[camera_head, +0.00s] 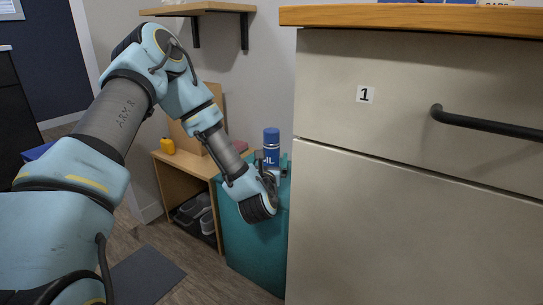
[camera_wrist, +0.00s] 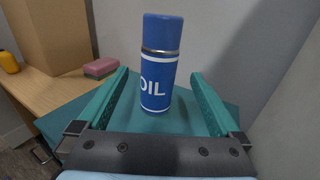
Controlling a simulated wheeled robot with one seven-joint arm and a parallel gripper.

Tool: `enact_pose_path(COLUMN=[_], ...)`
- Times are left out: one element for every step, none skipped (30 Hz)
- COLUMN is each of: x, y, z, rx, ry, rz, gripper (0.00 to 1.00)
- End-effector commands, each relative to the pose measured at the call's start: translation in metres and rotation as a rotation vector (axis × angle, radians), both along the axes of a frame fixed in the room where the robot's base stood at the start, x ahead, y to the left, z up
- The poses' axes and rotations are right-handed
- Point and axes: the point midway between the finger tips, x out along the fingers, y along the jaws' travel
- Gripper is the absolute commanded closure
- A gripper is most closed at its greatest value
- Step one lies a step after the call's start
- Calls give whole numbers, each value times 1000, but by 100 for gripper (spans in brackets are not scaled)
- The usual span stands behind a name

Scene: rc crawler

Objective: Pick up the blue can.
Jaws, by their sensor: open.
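The blue can (camera_wrist: 160,65) stands upright on the teal surface (camera_wrist: 190,122) in the wrist view. It has a blue cap, a silver band and the white word OIL. My gripper (camera_wrist: 158,80) is open, with one teal finger on each side of the can's lower part and a visible gap on both sides. The can's base is in view, just ahead of the dark palm. In the head view the can (camera_head: 271,145) shows beyond the end of my arm, on the teal cabinet (camera_head: 250,245). My gripper (camera_head: 272,168) partly hides its lower part there.
A wooden shelf unit (camera_head: 168,190) with shoes stands left of the teal cabinet. A pink block (camera_wrist: 101,68), a cardboard box (camera_wrist: 50,35) and a yellow object (camera_wrist: 9,62) sit on it. A wall is behind the can. A large drawer cabinet (camera_head: 400,180) stands close on the right.

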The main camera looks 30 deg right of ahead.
Motion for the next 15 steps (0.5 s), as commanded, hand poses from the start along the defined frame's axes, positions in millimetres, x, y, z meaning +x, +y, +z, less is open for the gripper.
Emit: enact_pose_path(x=[4,5,6,8,10,14,18,22,28,31,35,39,42,45,47], y=[-2,-3,-4,-5,-7,-9,-11,-14,-17,-19,-22,-25,-27,-28,-30], z=[0,0,0,1,1,2,2,3,3,4,5,4,4,4,4], rx=[0,0,0,0,-1,-1,-1,-1,-1,-1,-1,1,1,1,1], ry=[-2,-1,-1,-2,-3,-4,-4,-4,-5,-4,-5,-3,-3,-3,-2], rz=[0,0,-1,-1,0,-1,-1,0,1,0,0,0,0,0,0], gripper=[0,0,0,0,0,0,0,0,0,0,0,0,0,0,0])
